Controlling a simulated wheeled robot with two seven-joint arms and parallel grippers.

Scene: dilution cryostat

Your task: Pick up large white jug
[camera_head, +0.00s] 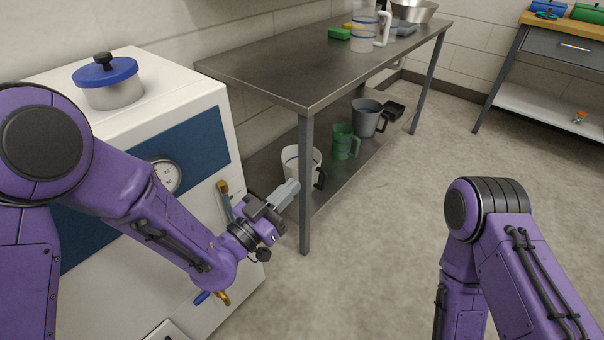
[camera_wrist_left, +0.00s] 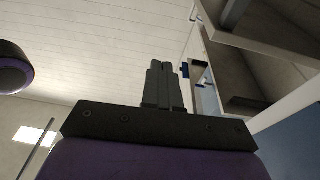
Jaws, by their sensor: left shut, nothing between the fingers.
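The large white jug (camera_head: 291,160) stands on the lower shelf of the metal table in the head view, behind the near table leg. In the left wrist view the shut fingers (camera_wrist_left: 163,82) point up the picture, and I cannot make out the jug there. My right arm shows at the lower right, but its gripper is out of view.
A green jug (camera_head: 345,142), a grey jug (camera_head: 368,118) and a black tray (camera_head: 393,110) stand farther along the lower shelf. The near table leg (camera_head: 305,205) rises close to my left gripper. A white cabinet (camera_head: 165,80) stands at left. The floor at right is clear.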

